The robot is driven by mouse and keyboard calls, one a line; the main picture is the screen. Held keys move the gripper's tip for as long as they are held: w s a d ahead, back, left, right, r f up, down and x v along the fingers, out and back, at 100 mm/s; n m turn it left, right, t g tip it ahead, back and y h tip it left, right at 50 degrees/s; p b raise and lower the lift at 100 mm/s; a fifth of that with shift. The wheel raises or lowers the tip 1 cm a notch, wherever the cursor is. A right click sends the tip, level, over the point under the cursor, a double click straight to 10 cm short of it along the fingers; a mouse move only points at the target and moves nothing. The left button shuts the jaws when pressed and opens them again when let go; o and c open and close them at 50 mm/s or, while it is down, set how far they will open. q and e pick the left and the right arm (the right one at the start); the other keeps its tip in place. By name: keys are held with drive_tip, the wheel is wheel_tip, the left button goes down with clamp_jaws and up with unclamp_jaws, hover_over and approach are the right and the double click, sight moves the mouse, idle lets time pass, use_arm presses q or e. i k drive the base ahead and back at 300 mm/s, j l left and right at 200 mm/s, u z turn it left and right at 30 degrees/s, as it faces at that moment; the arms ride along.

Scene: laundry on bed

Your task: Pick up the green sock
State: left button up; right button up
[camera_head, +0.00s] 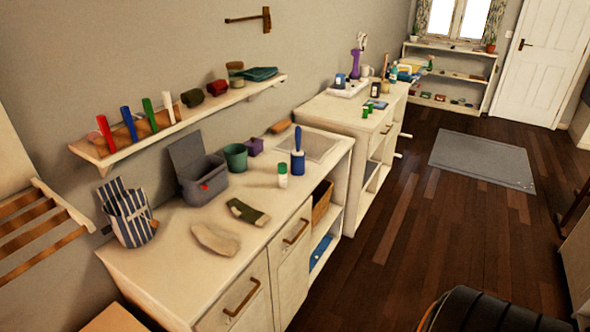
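A dark green item, which looks like the green sock (248,211), lies flat on the near white counter (190,262). Neither of my grippers shows in the head view, and nothing covers the dark green item.
A grey open box (196,172), a green pot (236,157), a white bottle with a green cap (283,175) and a blue brush (298,150) stand behind the sock. A striped bag (130,214) stands left. The wooden floor (400,240) is mostly clear.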

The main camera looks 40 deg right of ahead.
sight(240, 209)
drive_tip(key=z, duration=1.05)
drive_tip(key=u, duration=0.75)
drive_tip(key=i+l+u, duration=0.15)
drive_tip(key=l+u, duration=0.25)
drive_tip(key=l, duration=0.2)
drive_tip(key=i+l+u, duration=0.1)
drive_tip(key=l+u, duration=0.3)
drive_tip(key=l, duration=0.2)
drive_tip(key=l+u, duration=0.45)
drive_tip(key=l, duration=0.15)
